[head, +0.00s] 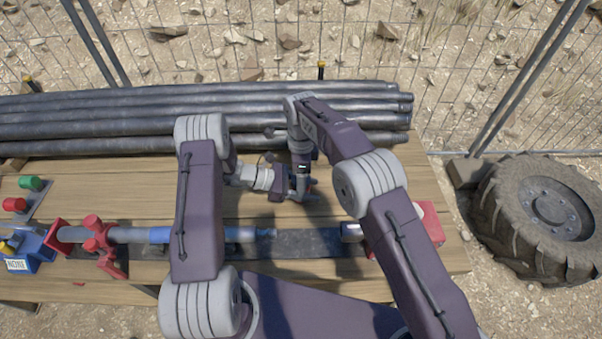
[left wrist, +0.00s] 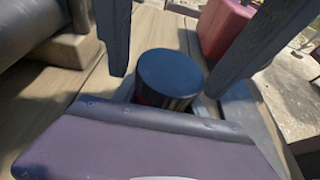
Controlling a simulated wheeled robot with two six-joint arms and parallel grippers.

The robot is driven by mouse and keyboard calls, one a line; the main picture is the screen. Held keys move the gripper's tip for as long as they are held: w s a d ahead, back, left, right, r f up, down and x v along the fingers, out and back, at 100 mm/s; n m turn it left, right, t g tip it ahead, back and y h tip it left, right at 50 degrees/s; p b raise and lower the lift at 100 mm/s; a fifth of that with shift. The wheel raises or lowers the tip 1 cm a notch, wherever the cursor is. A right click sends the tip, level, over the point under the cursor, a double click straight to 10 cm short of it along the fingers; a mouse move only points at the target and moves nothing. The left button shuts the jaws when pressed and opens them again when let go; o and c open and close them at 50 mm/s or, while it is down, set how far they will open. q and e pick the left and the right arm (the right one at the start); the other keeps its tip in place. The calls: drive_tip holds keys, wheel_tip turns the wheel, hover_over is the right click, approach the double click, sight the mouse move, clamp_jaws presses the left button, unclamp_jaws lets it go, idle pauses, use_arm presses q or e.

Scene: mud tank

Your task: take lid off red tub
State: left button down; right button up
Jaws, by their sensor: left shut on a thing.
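The red tub (left wrist: 146,100) stands upright over the wooden table in the left wrist view, mostly hidden under its round black lid (left wrist: 169,73). Only a small bit of red shows in the head view. My left gripper (head: 288,186) reaches in from the left and is shut on the tub below the lid; its grey fingers flank the tub. My right gripper (head: 303,190) points down from above. Its two dark fingers show in the left wrist view, apart on either side of the lid. I cannot tell whether they touch it. The lid sits on the tub.
Dark pipes (head: 100,120) lie along the back of the table (head: 60,175). A blue and red pipe clamp (head: 105,236) stands front left, a red box (head: 428,222) front right. A large tyre (head: 540,215) lies right of the table. A wire fence runs behind.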

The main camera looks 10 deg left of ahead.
drive_tip(key=c, duration=1.4)
drive_tip(key=shift+o, duration=0.2)
drive_tip(key=n, duration=0.6)
drive_tip(key=shift+n, duration=0.3)
drive_tip(key=o, duration=1.5)
